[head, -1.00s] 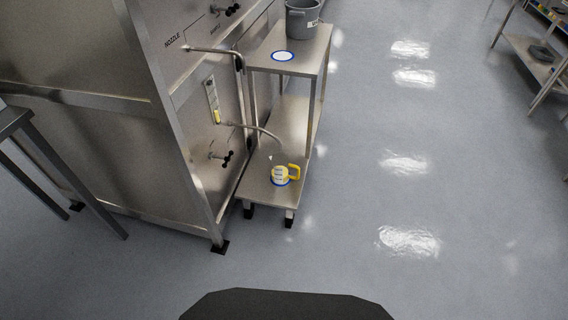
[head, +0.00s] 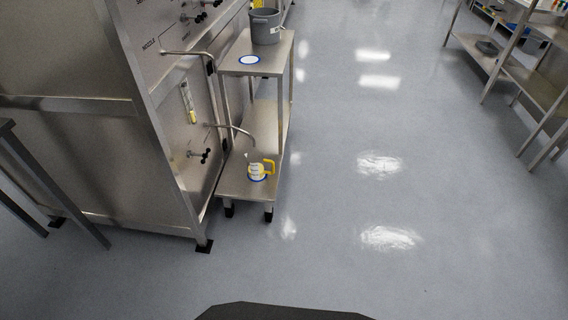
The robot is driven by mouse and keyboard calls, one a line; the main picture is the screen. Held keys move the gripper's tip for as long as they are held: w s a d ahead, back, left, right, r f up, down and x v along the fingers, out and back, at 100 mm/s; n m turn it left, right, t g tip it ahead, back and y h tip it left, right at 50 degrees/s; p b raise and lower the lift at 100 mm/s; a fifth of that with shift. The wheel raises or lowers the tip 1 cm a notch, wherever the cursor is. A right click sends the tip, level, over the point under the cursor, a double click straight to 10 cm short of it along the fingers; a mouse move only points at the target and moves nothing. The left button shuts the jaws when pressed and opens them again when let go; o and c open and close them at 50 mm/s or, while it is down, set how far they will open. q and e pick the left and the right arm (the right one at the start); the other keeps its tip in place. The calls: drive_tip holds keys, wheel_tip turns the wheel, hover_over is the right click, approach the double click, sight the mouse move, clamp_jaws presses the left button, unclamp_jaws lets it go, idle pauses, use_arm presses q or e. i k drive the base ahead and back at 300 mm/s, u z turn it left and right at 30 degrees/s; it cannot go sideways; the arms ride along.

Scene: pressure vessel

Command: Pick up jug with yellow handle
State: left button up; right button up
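The jug with the yellow handle (head: 257,170) stands upright on the low front shelf of a metal stand beside the pressure vessel. Its yellow handle points right. It appears to stand on a blue-rimmed round mark (head: 257,179). A thin bent pipe (head: 232,128) from the vessel ends above it. Neither of my grippers is in view.
The metal stand (head: 232,186) has a higher shelf with a grey bucket (head: 266,27) and a blue-rimmed white disc (head: 249,60). The steel vessel (head: 75,150) fills the left. A table leg (head: 60,190) is at far left. A shelf rack (head: 510,65) is at right. The floor between is clear.

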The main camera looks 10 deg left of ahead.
sight(254, 160)
drive_tip(key=z, duration=0.65)
drive_tip(key=i, duration=1.1)
drive_tip(key=z, duration=0.4)
drive_tip(key=i, duration=1.15)
drive_tip(key=u, duration=1.25)
drive_tip(key=i, duration=0.75)
drive_tip(key=u, duration=0.95)
drive_tip(key=i, duration=0.6)
drive_tip(key=z, duration=0.05)
